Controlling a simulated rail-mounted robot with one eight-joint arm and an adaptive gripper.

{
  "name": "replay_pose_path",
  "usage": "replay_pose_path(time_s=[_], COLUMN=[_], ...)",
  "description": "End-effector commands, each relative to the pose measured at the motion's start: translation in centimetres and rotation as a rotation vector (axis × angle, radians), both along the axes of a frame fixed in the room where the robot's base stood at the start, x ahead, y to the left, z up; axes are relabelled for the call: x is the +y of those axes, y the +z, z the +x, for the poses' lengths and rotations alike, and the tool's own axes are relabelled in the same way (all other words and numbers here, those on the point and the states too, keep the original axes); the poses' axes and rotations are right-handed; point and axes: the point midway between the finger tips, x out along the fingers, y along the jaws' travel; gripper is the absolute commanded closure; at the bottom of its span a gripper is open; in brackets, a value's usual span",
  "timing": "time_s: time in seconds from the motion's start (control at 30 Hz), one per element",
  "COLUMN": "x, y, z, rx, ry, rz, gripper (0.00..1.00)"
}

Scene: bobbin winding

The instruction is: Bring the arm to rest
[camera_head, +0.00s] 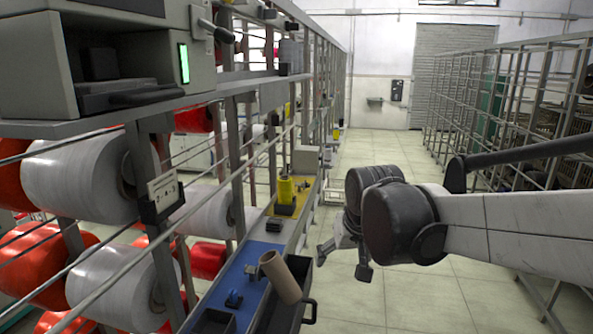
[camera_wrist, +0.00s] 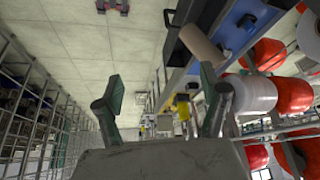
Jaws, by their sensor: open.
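My gripper (camera_head: 345,259) hangs in the air over the aisle floor, to the right of the winding machine and apart from it, at the end of my arm that comes in from the right. In the wrist view, my gripper (camera_wrist: 158,98) shows its two fingers spread wide with nothing between them. A brown cardboard tube (camera_head: 280,277) leans out of a dark open tray (camera_head: 273,312) on the machine's front ledge, left of my gripper. The tube also shows in the wrist view (camera_wrist: 201,46).
The winding machine's frame holds large white (camera_head: 92,177) and red bobbins on the left. A yellow part (camera_head: 286,190) stands on its ledge. A metal rack (camera_head: 510,105) lines the right side. The tiled floor (camera_head: 375,152) between is clear.

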Motion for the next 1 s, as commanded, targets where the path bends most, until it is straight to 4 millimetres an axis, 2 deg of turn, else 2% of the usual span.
replay_pose_path(time_s=[0.03,0.37,0.6,0.8,1.0], x=[-1.0,-5.5,-8.0,-9.2,-9.6], y=[-0.7,-3.4,-7.1,-9.9,-10.9], z=[-1.6,-10.0,-15.9,-19.2,-20.4], rx=[-0.007,-0.062,-0.101,-0.127,-0.136], ry=[-0.01,-0.064,-0.103,-0.127,-0.136], rz=[0.001,0.006,0.005,0.005,0.005], gripper=[0.25,0.25,0.25,0.25,0.25])
